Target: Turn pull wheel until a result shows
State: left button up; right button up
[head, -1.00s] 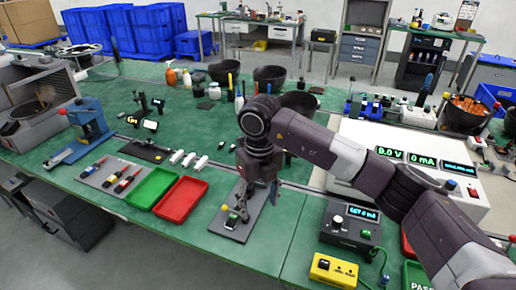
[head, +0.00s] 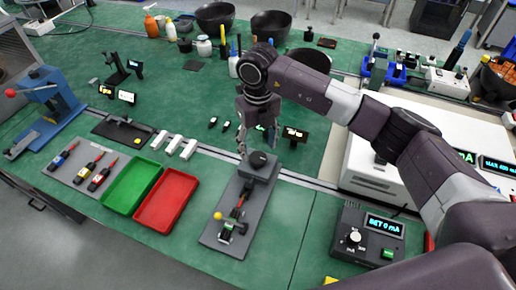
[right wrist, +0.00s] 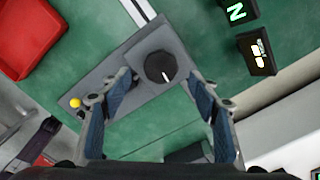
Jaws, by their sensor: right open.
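The pull wheel appears to be the round black knob (head: 258,160) on the far end of a grey plate fixture (head: 228,236). In the right wrist view the black knob (right wrist: 160,66) has a white mark, and the fixture's yellow ball (right wrist: 75,102) is at left. My right gripper (head: 258,138) is above and slightly behind the knob, pointing down. In the right wrist view its fingers (right wrist: 160,90) are spread and empty, with the knob just beyond and between the tips. Small lit displays (head: 295,134) stand beyond the fixture; their text is hard to read.
Green tray (head: 131,186) and red tray (head: 167,198) lie left of the fixture, with white pieces (head: 174,145) behind them. A dark meter box (head: 366,238) and a large white instrument (head: 375,168) stand to the right. Green bench is bare between fixture and meter.

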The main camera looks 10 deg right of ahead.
aim_at(258, 157)
notch_tip(258, 157, down, 4)
jog(key=shift+w+r+p, duration=0.15)
jog(key=shift+p, duration=0.2)
jog(key=c, duration=1.2)
pick_arm(q)
jog(key=shift+w+r, duration=0.5)
jog(key=shift+w, duration=0.35)
pick_arm(e)
jog(key=shift+o, duration=0.2)
